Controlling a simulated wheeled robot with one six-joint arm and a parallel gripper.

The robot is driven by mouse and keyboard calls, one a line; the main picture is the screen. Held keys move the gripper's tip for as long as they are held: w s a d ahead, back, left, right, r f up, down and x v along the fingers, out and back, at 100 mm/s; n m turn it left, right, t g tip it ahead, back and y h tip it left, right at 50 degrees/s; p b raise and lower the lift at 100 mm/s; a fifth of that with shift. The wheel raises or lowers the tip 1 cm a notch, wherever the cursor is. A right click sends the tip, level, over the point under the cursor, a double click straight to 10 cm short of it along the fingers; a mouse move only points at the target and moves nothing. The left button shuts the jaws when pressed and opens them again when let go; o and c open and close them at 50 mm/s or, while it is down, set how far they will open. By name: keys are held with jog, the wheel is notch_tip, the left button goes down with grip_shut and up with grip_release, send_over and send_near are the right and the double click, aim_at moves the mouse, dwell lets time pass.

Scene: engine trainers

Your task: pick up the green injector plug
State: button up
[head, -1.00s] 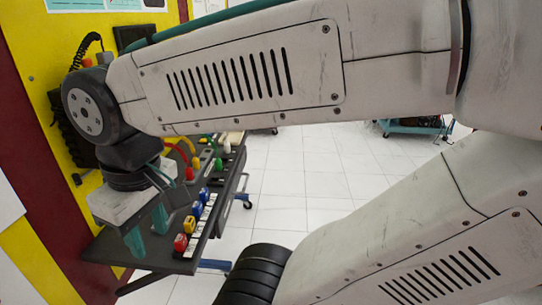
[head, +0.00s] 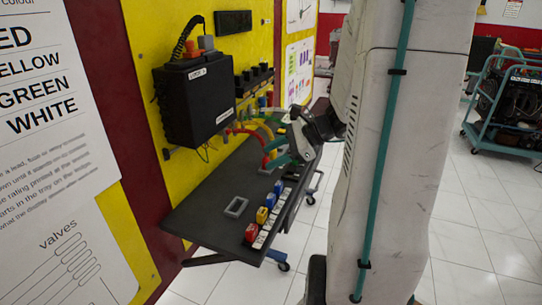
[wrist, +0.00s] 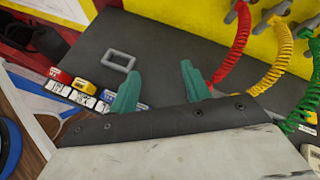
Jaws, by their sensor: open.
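The green coiled lead (wrist: 306,100) shows at the right edge of the wrist view and curves down to the bench. Its plug end is not clear there; the gripper body or the picture edge may hide it. In the head view the coloured leads bunch behind my gripper, and I cannot pick out the green plug. My gripper (wrist: 157,80) is open and empty, its two teal fingers apart over the dark bench. In the head view my gripper (head: 280,160) hangs over the bench near the leads. The green lead lies to the right of the fingers in the wrist view.
A red coiled lead (wrist: 242,40) and a yellow one (wrist: 284,58) stand beside the green. The dark bench (head: 205,222) carries a grey rectangular frame (head: 236,207) and a row of red, yellow and blue blocks. A black box (head: 195,100) hangs on the yellow panel.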

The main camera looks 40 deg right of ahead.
jog(key=s+d+f+m+t+h, duration=0.25)
jog(key=d+m, duration=0.25)
jog(key=d, duration=0.3)
jog(key=s+d+f+m+t+h, duration=0.1)
jog(key=d+f+m+t+h, duration=0.2)
jog(key=d, duration=0.4)
jog(key=shift+m+g+y, duration=0.55)
jog(key=shift+m+y, duration=0.05)
jog(key=shift+y, duration=0.05)
jog(key=x, duration=0.7)
jog(key=shift+w+f, duration=0.3)
jog(key=shift+w, duration=0.05)
grip_shut()
